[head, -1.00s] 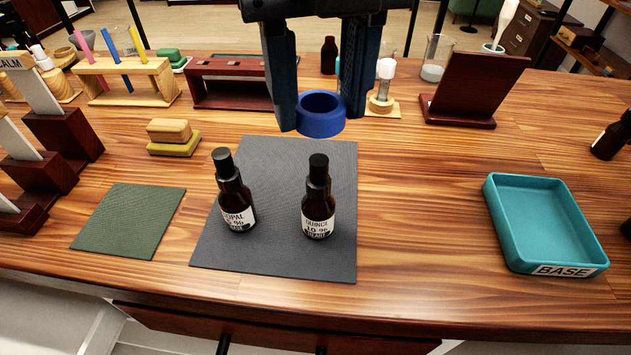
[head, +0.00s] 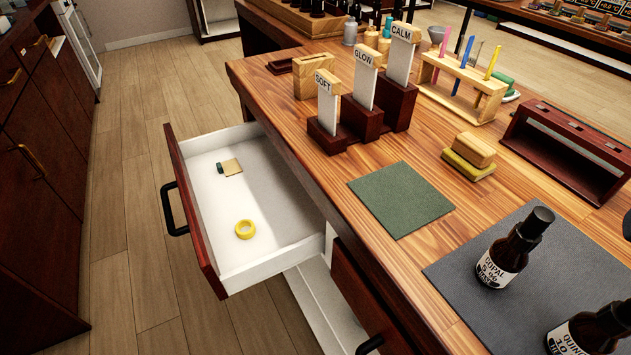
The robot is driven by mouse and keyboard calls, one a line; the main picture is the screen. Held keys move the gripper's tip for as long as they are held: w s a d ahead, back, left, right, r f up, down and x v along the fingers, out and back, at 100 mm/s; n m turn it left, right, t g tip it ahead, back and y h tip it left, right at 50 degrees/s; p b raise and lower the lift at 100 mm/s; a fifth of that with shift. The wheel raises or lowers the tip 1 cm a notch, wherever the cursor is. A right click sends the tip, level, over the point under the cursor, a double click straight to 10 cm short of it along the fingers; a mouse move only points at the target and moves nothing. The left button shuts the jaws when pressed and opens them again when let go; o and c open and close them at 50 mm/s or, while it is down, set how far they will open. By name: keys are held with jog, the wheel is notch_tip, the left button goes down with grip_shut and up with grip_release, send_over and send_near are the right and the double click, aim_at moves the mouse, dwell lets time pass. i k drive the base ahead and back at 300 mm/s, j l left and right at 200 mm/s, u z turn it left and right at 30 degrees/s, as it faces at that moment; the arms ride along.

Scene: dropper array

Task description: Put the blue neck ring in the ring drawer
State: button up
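The drawer (head: 292,252) stands open at the left front of the wooden bench, with white inner walls and a dark red front. A yellow ring (head: 245,229) lies flat on its floor towards the front. A small beige and dark green item (head: 230,167) lies further back in it. The blue neck ring is not visible now; a second ago it hung between my gripper's fingers above the grey mat. My gripper cannot be made out now; only a dark sliver shows at the right edge.
A second drawer front (head: 362,300) is beside the open one. On the bench are a green mat (head: 401,198), card stands (head: 345,138), a sponge stack (head: 469,157), and two dark bottles on a grey mat (head: 570,255). The floor left of the drawer is clear.

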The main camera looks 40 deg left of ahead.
aim_at(242, 196)
jog(key=u, duration=1.4)
jog(key=i+l+u, duration=0.15)
jog(key=i+u, duration=0.3)
